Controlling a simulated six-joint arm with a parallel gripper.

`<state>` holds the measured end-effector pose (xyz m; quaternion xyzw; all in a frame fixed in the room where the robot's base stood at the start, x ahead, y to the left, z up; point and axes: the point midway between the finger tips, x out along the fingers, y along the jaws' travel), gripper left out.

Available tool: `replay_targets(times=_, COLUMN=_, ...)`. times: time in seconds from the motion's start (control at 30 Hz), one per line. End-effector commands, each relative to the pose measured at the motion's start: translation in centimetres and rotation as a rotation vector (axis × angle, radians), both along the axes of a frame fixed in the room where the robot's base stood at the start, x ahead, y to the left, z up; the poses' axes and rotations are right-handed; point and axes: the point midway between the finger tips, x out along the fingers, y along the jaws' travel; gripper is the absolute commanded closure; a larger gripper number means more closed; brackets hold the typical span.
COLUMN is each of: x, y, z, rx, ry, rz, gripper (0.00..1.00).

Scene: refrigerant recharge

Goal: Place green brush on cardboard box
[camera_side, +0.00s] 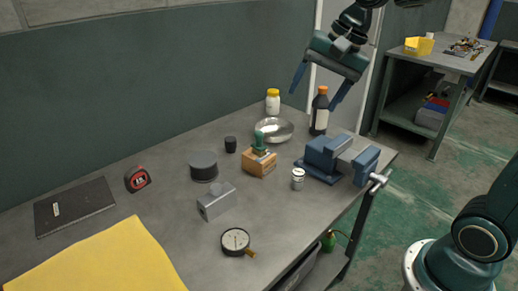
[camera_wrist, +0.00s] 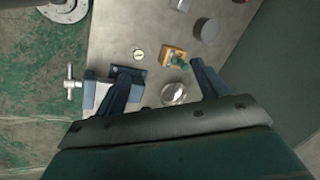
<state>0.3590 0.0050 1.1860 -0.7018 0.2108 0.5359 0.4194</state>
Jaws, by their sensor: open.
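The green brush (camera_side: 260,139) stands upright on top of the small cardboard box (camera_side: 259,163), near the middle of the bench. In the wrist view the green brush (camera_wrist: 178,61) also shows on the cardboard box (camera_wrist: 170,52), between and beyond my fingers. My gripper (camera_side: 313,100) is open and empty, raised well above the bench and apart from both things. Its two spread fingers (camera_wrist: 157,75) also show in the wrist view.
A steel bowl (camera_side: 273,130) is behind the box. A dark bottle (camera_side: 320,112) and a blue vise (camera_side: 337,158) stand to the right, a small can (camera_side: 298,179) in front. A grey block (camera_side: 216,202) and dark round container (camera_side: 203,166) are to the left.

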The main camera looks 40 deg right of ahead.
Motion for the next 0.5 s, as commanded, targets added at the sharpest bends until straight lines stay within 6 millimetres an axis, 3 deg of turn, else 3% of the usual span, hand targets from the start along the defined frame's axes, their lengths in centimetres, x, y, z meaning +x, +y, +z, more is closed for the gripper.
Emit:
replay_targets(times=0.27, x=-7.0, y=0.7, z=0.1, rx=-0.178, ry=-0.099, rz=0.298, gripper=0.28)
replay_targets(times=0.5, x=-12.7, y=0.5, z=-1.4, rx=-0.341, ry=-0.163, rz=0.552, gripper=0.28)
